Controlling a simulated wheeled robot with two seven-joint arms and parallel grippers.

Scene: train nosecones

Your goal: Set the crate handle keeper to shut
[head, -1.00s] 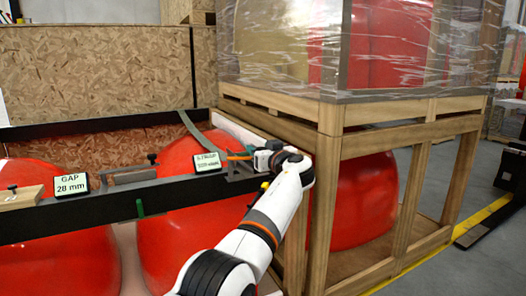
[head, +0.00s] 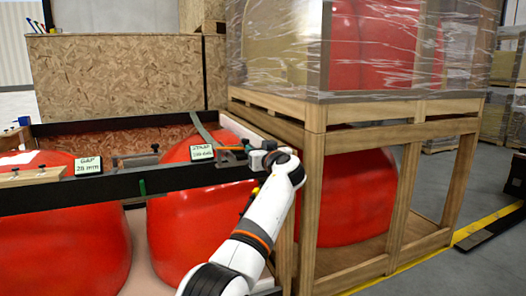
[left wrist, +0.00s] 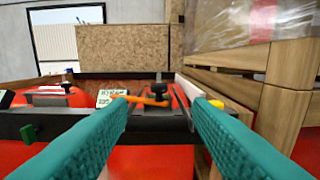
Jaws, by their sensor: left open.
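My left gripper (head: 240,152) reaches over the black rail by the strap display from the right. In the left wrist view the gripper (left wrist: 160,104) is open, its two teal fingers wide apart. An orange lever (left wrist: 140,98) shows ahead between the fingertips, beside a dark clamp-like fitting (left wrist: 158,92). I cannot tell whether the fingers touch it. I cannot say for certain which part is the crate handle keeper, or how it is set. The wooden crate (head: 315,170) stands just right of the gripper. My right gripper is not in view.
The black rail (head: 90,198) runs in front of large red nosecones (head: 190,225). On it stand a gap display (head: 88,166) reading 28 mm, a strap display (head: 202,152) and a green clip (head: 142,187). A grey strap (head: 204,130) runs behind. Crate posts are close to my arm.

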